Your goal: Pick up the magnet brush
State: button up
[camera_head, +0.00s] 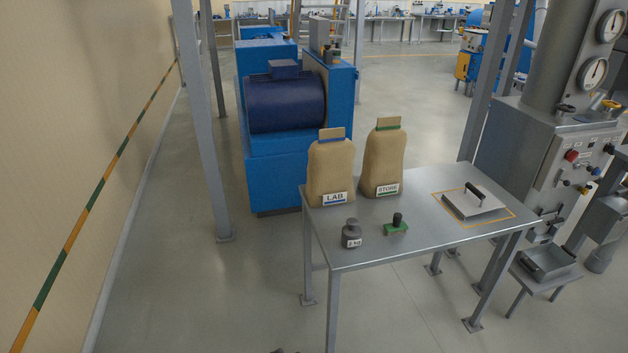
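A small green block with an upright black knob (397,226), which looks like the magnet brush, stands near the front edge of the grey metal table (440,240). A flat silver plate with a black bar handle (473,205) lies inside an orange outline on the table's right part. A small dark tip (280,351) at the bottom edge of the picture may be my gripper; it is almost wholly cut off, so its opening and contents are hidden. It is apart from the table and the green block.
A 2 kg weight (351,234) stands just left of the green block. Behind are two sacks, LAB (331,170) and STORE (383,160). A grey machine with gauges (540,150) stands right; a blue machine (285,130) stands behind. Floor left of the table is clear.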

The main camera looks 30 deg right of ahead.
aim_at(398, 226)
jog(key=z, duration=4.3)
jog(key=i, duration=0.1)
jog(key=z, duration=4.65)
jog(key=i, duration=0.15)
jog(key=z, duration=2.9)
jog(key=i, duration=0.85)
jog(key=u, duration=0.05)
